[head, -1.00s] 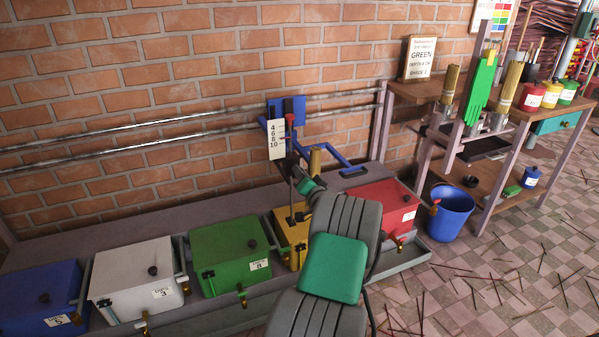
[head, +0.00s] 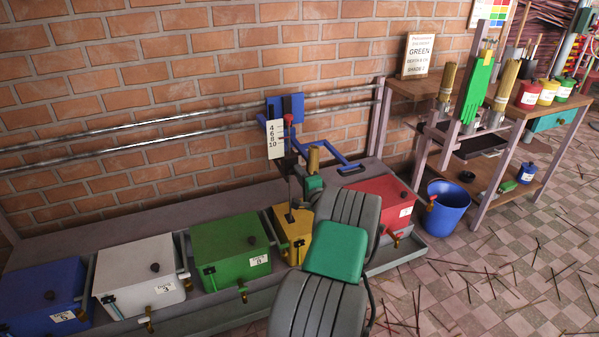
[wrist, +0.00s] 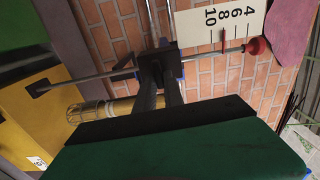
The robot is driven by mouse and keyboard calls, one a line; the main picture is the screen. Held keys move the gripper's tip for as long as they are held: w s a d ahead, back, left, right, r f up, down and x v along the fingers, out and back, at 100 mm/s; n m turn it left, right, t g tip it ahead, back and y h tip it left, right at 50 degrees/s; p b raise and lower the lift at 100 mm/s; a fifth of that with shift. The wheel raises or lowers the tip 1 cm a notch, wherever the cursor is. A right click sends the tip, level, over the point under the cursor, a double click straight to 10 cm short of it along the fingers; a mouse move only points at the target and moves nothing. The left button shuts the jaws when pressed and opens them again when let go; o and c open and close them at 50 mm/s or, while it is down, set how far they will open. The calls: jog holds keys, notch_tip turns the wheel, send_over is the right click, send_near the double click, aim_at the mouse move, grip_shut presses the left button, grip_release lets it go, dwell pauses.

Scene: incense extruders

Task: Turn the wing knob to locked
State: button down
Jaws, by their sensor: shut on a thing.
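My gripper (wrist: 160,88) is shut at a small black block (wrist: 158,67) on a thin metal rod in the wrist view. The wing knob appears to be between the fingertips; its wings are hidden, so I cannot read its position. The rod carries a red knob (wrist: 257,47) at one end, beside a white scale plate (wrist: 228,25) marked 4, 6, 8, 10. In the head view the scale plate (head: 276,139) and red knob (head: 288,118) stand above the yellow box (head: 291,234). My arm's end covers most of the grip there.
Green (head: 228,245), white (head: 135,270) and red (head: 385,195) boxes line the bench. A blue bucket (head: 448,208) stands at the right. Sticks litter the floor.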

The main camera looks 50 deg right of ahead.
jog(key=shift+r+m, duration=0.1)
jog(key=shift+m, duration=0.2)
jog(key=c, duration=1.5)
grip_release()
jog(key=p+v, duration=0.1)
jog(key=v, duration=0.6)
jog(key=shift+s+a, duration=0.2)
jog(key=shift+s, duration=0.15)
